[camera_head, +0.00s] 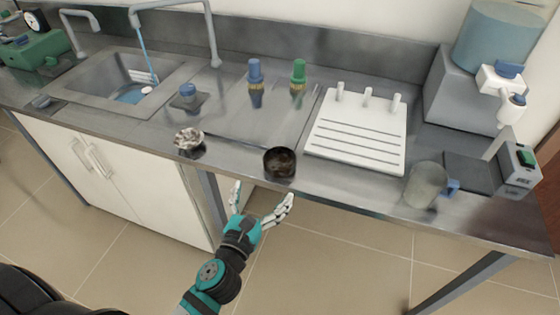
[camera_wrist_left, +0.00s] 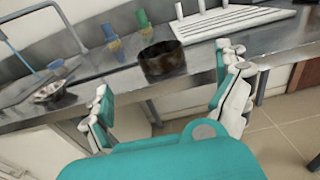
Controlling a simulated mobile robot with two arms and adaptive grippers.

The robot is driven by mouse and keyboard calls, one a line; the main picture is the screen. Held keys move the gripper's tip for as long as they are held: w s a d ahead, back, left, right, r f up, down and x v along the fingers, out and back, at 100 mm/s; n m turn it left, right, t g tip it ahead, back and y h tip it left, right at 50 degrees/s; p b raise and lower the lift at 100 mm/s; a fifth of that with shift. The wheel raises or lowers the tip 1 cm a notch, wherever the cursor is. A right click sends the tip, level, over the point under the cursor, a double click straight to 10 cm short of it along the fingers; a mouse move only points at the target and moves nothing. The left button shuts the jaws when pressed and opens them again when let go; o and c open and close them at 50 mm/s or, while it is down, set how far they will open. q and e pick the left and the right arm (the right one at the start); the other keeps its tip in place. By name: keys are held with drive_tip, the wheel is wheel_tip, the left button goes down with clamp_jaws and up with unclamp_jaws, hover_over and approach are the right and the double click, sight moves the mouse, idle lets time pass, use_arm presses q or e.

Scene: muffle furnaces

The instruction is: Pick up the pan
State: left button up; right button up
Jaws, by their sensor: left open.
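The pan is a small, dark brown, round vessel (camera_head: 280,163) near the front edge of the steel counter. It also shows in the left wrist view (camera_wrist_left: 162,61), ahead of and between the fingers. My left gripper (camera_head: 263,194) is open and empty, just in front of the counter edge and a little below the pan. In the left wrist view its two fingers (camera_wrist_left: 165,85) are spread wide, apart from the pan. My right gripper does not show.
A glass beaker (camera_head: 425,186) and a scale (camera_head: 490,170) stand at the right.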

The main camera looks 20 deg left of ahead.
sight(272, 174)
use_arm(q)
drive_tip(key=w+p, duration=0.1)
drive_tip(key=w, duration=0.6)
drive_tip(key=shift+f, duration=0.15)
drive_tip(key=shift+w+d+f+p, duration=0.1)
drive_tip(key=shift+w+f+p, duration=0.1)
drive_tip(key=shift+w, duration=1.4)
drive_tip(key=shift+w+f+p, duration=0.15)
drive_tip(key=shift+w+f, duration=0.05)
drive_tip(key=shift+w, duration=1.35)
drive_tip(key=shift+s, duration=0.1)
drive_tip(key=shift+c, duration=0.9)
drive_tip(key=c, duration=0.8)
